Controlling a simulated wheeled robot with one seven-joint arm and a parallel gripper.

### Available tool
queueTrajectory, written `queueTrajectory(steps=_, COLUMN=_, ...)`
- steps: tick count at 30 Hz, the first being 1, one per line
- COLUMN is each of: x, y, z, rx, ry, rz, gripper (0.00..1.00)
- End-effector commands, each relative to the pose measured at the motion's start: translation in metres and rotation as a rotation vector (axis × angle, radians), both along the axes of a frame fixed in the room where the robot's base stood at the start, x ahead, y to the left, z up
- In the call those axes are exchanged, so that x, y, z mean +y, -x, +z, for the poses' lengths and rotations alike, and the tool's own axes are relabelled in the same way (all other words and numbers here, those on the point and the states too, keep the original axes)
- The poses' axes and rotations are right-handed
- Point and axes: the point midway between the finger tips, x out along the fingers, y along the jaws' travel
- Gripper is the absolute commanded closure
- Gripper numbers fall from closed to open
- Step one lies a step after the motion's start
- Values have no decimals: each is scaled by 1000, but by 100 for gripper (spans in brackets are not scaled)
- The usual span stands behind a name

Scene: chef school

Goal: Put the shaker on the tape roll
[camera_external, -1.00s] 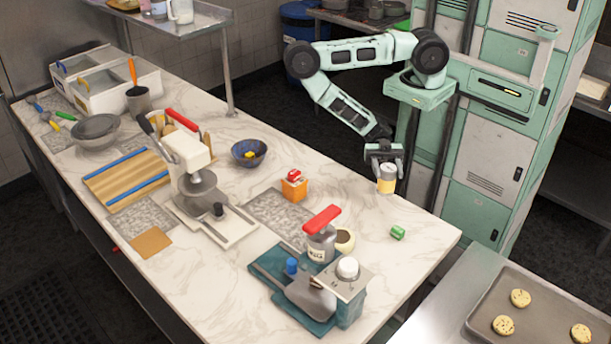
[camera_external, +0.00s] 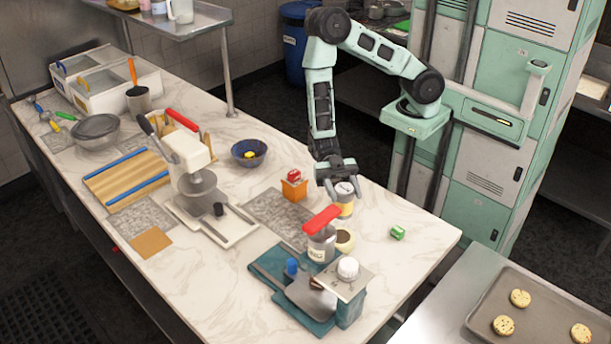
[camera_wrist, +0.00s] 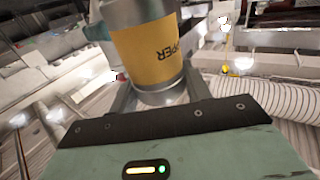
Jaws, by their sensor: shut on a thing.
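The shaker (camera_external: 345,207) is a small can with a yellow label and silver metal ends. My gripper (camera_external: 341,186) is shut on it and holds it roughly upright. In the wrist view the shaker (camera_wrist: 147,50) fills the space between the fingers, with part of the word PEPPER readable. The tape roll (camera_external: 345,241) is a small cream ring on the marble counter. It sits just below the shaker in the external view, partly hidden by a red-handled jar. I cannot tell the exact height gap between them. I cannot make out the tape roll in the wrist view.
The jar with a red handle (camera_external: 319,243) stands close left of the tape roll. A teal scale-like device (camera_external: 336,308) is in front. An orange box with a red top (camera_external: 294,187) is behind left, a green block (camera_external: 398,232) to the right. Counter (camera_external: 405,262) right of them is clear.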

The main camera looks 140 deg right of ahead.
Motion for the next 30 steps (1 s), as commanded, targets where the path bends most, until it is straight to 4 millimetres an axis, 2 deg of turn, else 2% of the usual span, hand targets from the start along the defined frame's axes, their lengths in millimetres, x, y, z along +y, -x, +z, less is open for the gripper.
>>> queueTrajectory(steps=6, x=0, y=0, z=-31, rx=3, ry=-3, rz=-1, gripper=80)
queueTrajectory(steps=13, x=0, y=0, z=-48, rx=2, ry=-2, rz=-1, gripper=80)
queueTrajectory(steps=21, x=0, y=0, z=-79, rx=0, ry=-1, rz=-1, gripper=80)
queueTrajectory(steps=30, x=0, y=0, z=-83, rx=-1, ry=0, rz=-1, gripper=80)
